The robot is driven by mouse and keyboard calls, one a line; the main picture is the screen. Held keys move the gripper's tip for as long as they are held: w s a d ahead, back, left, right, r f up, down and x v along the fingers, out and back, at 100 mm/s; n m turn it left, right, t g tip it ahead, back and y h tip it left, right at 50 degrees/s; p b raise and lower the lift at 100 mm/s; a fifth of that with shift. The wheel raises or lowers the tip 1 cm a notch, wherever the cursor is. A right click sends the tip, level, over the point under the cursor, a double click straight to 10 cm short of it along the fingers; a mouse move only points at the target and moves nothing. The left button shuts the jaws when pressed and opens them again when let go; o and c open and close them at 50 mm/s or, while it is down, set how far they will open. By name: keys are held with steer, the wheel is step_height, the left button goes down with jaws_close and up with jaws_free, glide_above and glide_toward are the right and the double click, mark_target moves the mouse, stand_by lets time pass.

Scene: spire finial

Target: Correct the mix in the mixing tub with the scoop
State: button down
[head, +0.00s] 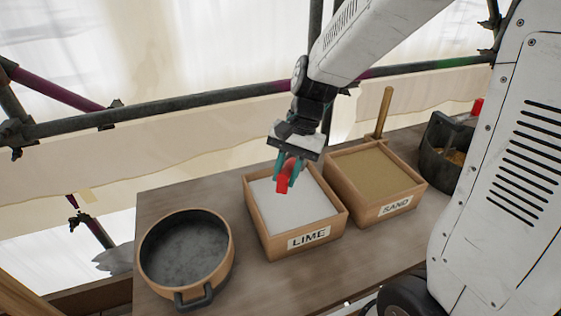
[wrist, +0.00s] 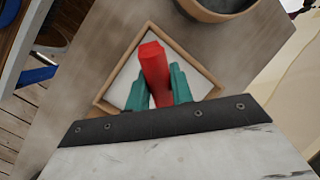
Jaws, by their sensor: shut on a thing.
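My gripper (head: 284,172), with teal fingers, is shut on a red piece (head: 285,180), which looks like part of the scoop. It is over the white-filled box labelled LIME (head: 270,241). The red piece (wrist: 154,72) also shows between the fingers in the wrist view, with the lime box around it. Whether it touches the lime is unclear, and no scoop bowl shows. A round black tub with a tan outside (head: 229,262) stands at the left with a dark grey inside. A second dark tub (head: 440,160) at the right holds brownish stuff, partly hidden by my body. Which is the mixing tub is not marked.
A box labelled SAND (head: 373,217) stands right of the lime box, with an upright wooden handle (head: 384,112) behind it. A small red thing (head: 477,107) is at the far right. Scaffold pipes (head: 180,109) run behind the table. Bare tabletop (head: 265,283) shows in front.

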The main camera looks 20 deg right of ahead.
steer(key=shift+w+d+f, duration=0.1)
steer(key=shift+w+f, duration=0.05)
steer(key=shift+f, duration=0.55)
step_height(320, 180, down, 8)
steer(key=g+y, duration=0.1)
steer(key=shift+w+d+g, duration=0.3)
steer(key=shift+w, duration=0.1)
stand_by(0.3)
